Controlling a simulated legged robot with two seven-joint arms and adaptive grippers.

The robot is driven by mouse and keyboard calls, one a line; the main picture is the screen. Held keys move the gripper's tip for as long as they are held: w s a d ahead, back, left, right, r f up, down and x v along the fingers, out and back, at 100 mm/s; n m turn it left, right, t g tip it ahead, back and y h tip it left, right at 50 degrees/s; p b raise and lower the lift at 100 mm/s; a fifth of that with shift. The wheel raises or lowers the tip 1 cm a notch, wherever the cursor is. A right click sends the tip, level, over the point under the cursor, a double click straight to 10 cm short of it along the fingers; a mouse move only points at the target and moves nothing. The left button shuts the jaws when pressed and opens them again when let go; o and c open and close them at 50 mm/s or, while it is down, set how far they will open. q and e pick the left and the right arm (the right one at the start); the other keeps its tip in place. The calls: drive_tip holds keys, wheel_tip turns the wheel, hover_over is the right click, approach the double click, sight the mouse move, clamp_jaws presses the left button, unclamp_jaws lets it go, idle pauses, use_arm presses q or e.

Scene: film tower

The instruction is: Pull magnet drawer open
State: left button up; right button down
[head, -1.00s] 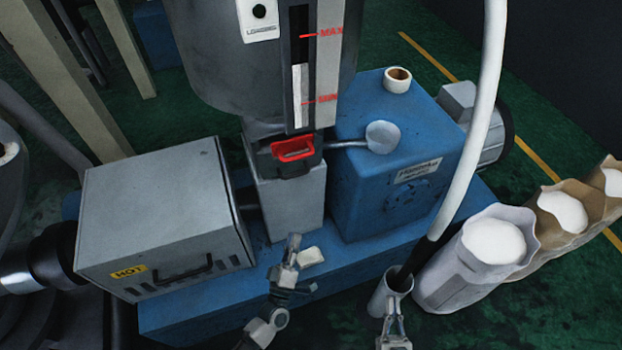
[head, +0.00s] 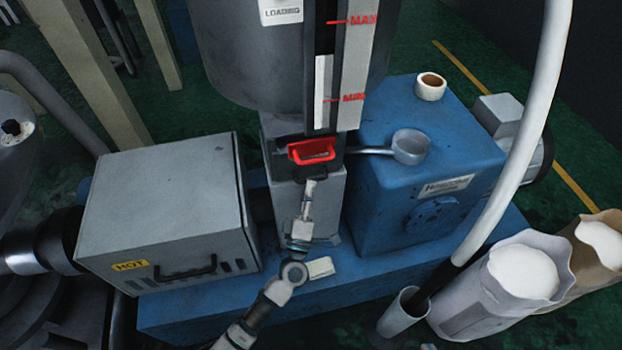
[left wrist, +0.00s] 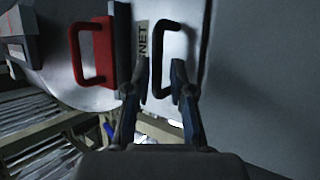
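The magnet drawer's red handle (head: 314,152) sits on the front of the grey housing below the level gauge; the drawer looks shut. My left gripper (head: 310,184) is just below this handle in the head view, seemingly apart from it. In the left wrist view the gripper (left wrist: 155,80) is open, fingers apart with nothing held between them. The red handle (left wrist: 98,50) lies left of the fingers there, beside a partly hidden label ending in "NET" (left wrist: 142,40). A black handle-shaped form (left wrist: 166,55) shows between and beyond the fingertips. My right gripper is not in view.
A grey box marked HOT (head: 165,200) stands left. A blue gearbox (head: 430,175) with a metal scoop (head: 411,147) and a tape roll (head: 430,86) is right. A white hose (head: 520,130) and open sacks (head: 510,285) are at the right.

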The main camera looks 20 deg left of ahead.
use_arm(q)
drive_tip(key=shift+w+d+r, duration=0.1)
drive_tip(key=shift+w+r, duration=0.3)
drive_tip(key=shift+w, duration=0.2)
drive_tip(key=shift+w+d+r, duration=0.1)
drive_tip(key=shift+w+r, duration=0.25)
drive_tip(key=shift+w, duration=0.25)
drive_tip(key=shift+a, duration=0.45)
clamp_jaws()
drive_tip(key=shift+d, duration=0.2)
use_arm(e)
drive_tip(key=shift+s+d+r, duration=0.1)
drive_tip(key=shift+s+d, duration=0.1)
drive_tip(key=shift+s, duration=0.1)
